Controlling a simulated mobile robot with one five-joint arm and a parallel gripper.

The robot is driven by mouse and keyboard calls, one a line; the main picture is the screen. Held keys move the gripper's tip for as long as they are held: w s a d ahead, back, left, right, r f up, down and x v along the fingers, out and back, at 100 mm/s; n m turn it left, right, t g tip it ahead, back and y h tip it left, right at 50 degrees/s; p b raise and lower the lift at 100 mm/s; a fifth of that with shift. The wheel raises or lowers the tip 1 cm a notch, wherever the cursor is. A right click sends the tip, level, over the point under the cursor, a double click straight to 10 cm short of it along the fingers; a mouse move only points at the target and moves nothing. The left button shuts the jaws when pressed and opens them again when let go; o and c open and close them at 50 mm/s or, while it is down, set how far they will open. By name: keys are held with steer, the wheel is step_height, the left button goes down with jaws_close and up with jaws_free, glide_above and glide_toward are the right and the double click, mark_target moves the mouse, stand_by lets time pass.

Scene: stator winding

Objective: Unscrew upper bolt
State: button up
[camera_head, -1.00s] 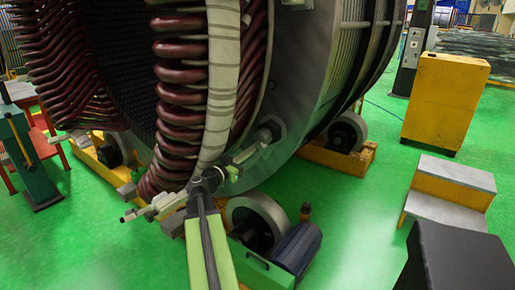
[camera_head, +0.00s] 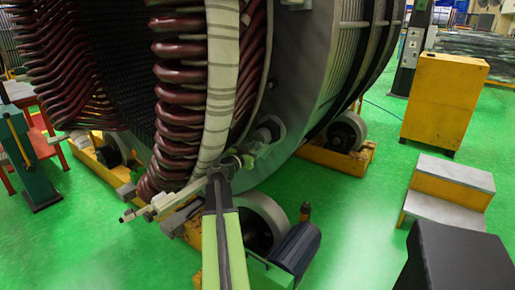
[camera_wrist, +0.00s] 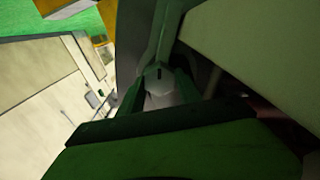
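The stator (camera_head: 310,90) fills the left and middle of the head view, with dark red end coils (camera_head: 180,100) and a pale wrapped band (camera_head: 222,80). In the wrist view, the green fingers of my gripper (camera_wrist: 160,88) stand apart on either side of a light grey bolt-like piece (camera_wrist: 161,95). Whether they touch it is too dark to tell. I cannot tell for sure which bolt this is.
A support roller (camera_head: 262,222) and a dark motor-like cylinder (camera_head: 297,248) sit below my gripper. Grey-topped steps (camera_head: 447,190) and a yellow cabinet (camera_head: 445,100) stand at right. Green floor (camera_head: 350,220) is open between them.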

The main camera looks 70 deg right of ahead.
jaws_close()
steer(key=shift+n, duration=0.8)
steer(key=o, duration=0.6)
jaws_free()
steer(key=v, duration=1.7)
steer(key=shift+a, duration=0.2)
steer(key=shift+w, duration=0.1)
